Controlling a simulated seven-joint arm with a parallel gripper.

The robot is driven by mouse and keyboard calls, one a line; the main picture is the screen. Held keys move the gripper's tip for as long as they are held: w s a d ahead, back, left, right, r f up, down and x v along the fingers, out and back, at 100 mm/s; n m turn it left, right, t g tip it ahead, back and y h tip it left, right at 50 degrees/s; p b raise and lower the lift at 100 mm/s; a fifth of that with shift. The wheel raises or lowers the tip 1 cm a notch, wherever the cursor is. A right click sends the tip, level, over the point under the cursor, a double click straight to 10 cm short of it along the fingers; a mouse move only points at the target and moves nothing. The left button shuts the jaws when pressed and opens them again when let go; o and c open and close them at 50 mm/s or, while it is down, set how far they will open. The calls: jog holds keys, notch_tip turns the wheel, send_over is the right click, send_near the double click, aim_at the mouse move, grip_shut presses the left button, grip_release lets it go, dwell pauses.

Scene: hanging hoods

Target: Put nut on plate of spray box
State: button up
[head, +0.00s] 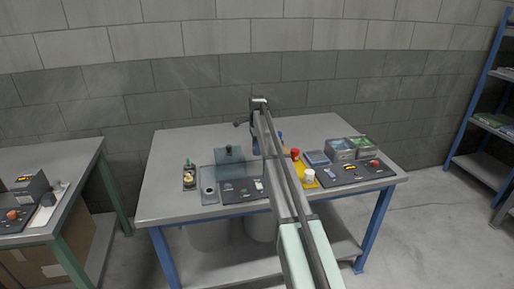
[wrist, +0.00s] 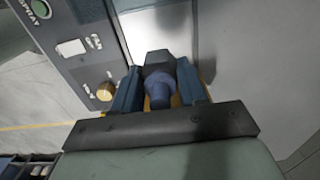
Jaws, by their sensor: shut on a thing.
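My gripper (wrist: 158,75) is shut on a dark blue-grey piece, apparently the nut (wrist: 160,92), with a faceted top and a round lower part. It sits between the two blue fingers in the wrist view. The spray box (wrist: 75,40) is the dark panel at upper left there, with a green button, white labels and a brass knob. A pale metal plate (wrist: 165,25) lies beyond the fingertips, beside the panel. I cannot tell whether the nut touches it. In the head view my gripper (head: 257,147) is over the middle of the table, and my arm hides the nut.
The table's back left is clear. Another bench stands left, and blue shelving stands right.

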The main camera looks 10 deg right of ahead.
jog(key=shift+f, duration=3.2)
jog(key=shift+f, duration=0.55)
jog(key=o, duration=1.3)
